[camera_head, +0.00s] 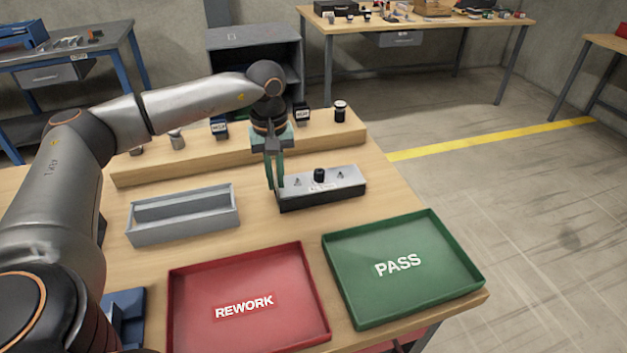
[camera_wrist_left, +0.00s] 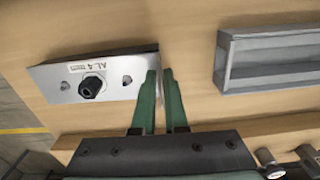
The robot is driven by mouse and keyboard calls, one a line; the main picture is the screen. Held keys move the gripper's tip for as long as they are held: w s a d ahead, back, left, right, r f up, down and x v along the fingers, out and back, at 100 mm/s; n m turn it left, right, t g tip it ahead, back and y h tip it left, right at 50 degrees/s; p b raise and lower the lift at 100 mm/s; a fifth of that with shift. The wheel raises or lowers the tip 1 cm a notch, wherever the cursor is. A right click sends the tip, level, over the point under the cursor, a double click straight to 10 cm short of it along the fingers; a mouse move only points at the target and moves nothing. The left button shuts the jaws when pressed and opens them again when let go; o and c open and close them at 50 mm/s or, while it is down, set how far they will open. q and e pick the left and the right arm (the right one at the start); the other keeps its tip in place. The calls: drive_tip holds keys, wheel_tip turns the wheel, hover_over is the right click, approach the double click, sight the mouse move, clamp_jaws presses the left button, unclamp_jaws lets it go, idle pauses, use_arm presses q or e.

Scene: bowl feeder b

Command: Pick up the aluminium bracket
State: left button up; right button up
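A block (camera_head: 320,189) with a silver top, dark sides and a black knob stands on the table in the head view. The wrist view shows its silver plate (camera_wrist_left: 115,83), marked "AL", with a small fastening on each side of the knob. I cannot make out a separate aluminium bracket. My left gripper (camera_head: 275,186) points down at the block's left end in the head view. Its green fingers (camera_wrist_left: 161,75) are a little apart in the wrist view. A pale strip shows between them; I cannot tell whether it is gripped. My right gripper is out of view.
A grey open box (camera_head: 184,224) stands left of the block, seemingly empty. An empty red REWORK tray (camera_head: 245,330) and an empty green PASS tray (camera_head: 405,300) lie in front. A raised wooden ledge (camera_head: 190,167) with several small parts runs behind.

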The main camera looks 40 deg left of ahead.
use_arm(q)
clamp_jaws()
idle(0.6)
drive_tip(key=shift+r, duration=0.1)
idle(0.5)
drive_tip(key=shift+w+r, duration=0.1)
drive_tip(key=shift+r, duration=0.35)
drive_tip(key=s+r+b, duration=0.1)
drive_tip(key=s+r, duration=1.1)
drive_tip(key=s, duration=0.2)
drive_tip(key=shift+a, duration=0.4)
drive_tip(key=shift+d, duration=0.1)
